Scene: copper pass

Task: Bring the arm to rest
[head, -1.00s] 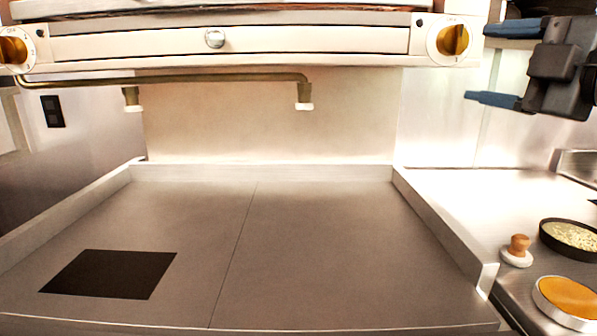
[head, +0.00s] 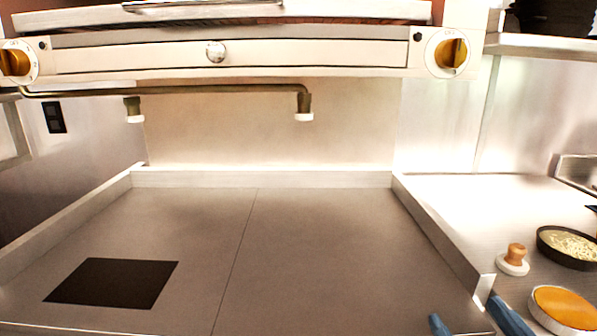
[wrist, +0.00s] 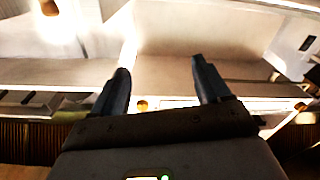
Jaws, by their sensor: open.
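My gripper (head: 474,318) shows only as two blue fingertips at the bottom edge of the head view, right of centre, by the front right corner of the griddle. In the wrist view my gripper (wrist: 160,75) has its two dark fingers spread well apart with nothing between them. The rest of my arm is out of the head view.
A flat grey griddle (head: 320,240) with raised walls and a dark square (head: 115,283) fills the middle. An appliance with orange knobs (head: 452,53) overhangs it. At right stand a wooden-handled press (head: 515,256), a pan of pale food (head: 570,246) and an orange-filled dish (head: 564,306).

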